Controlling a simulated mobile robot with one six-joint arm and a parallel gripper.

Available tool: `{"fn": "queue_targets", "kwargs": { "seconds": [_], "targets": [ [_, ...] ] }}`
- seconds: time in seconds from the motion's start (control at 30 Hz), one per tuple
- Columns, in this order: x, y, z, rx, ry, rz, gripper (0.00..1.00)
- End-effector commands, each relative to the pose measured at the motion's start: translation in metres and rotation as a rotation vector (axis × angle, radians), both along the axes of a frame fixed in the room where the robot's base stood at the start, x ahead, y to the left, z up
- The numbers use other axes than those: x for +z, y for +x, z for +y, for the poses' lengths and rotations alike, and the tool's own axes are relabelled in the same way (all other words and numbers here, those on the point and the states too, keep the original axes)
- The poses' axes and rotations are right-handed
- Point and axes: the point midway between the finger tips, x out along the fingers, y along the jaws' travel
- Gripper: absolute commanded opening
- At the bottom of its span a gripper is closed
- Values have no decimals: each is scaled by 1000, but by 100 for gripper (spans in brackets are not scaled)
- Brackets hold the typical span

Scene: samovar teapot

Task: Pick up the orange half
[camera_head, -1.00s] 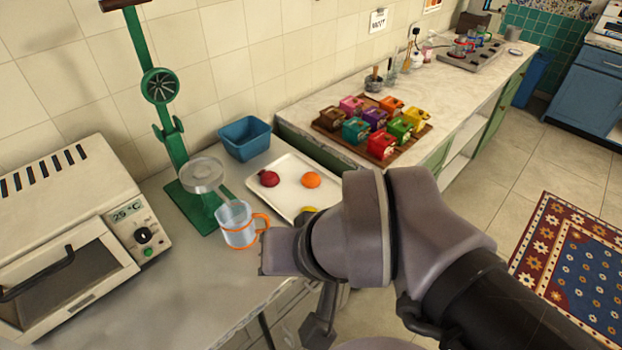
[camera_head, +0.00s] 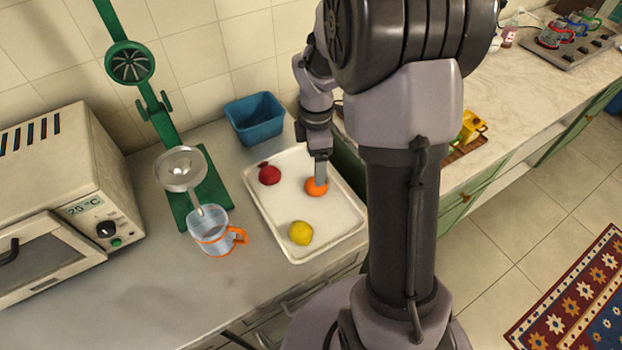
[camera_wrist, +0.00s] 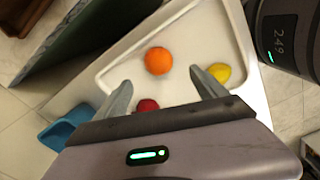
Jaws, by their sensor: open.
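The orange half (camera_head: 316,187) is a round orange piece on the white tray (camera_head: 275,217), near its right side. In the wrist view the orange (camera_wrist: 158,61) lies beyond and between my two fingertips, and its cut face cannot be made out. My gripper (camera_head: 320,172) is over the tray at the orange, and a finger overlaps it in the head view. In the wrist view my gripper (camera_wrist: 163,79) is open with nothing between the fingers. Whether a finger touches the orange cannot be told.
A red pomegranate-like fruit (camera_head: 270,174) and a lemon (camera_head: 300,233) share the tray. A blue bin (camera_head: 254,124) stands behind it. A green juicer press (camera_head: 200,195) and a glass mug (camera_head: 212,236) with orange trim stand to the left, beside an oven (camera_head: 62,200).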

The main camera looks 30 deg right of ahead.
Motion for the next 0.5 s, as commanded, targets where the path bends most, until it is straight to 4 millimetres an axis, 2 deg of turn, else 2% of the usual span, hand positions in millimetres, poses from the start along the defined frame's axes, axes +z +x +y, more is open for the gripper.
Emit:
{"fn": "queue_targets", "kwargs": {
  "seconds": [0.03, 0.1, 0.27, 0.5],
  "targets": [
    [-17, -1, 0, 0, 1, 2, 82],
    [-29, -1, 0, 0, 1, 2, 82],
    [-41, 0, 0, -2, 0, 0, 82],
    [-87, 1, -3, -2, 0, 1, 82]
  ]
}}
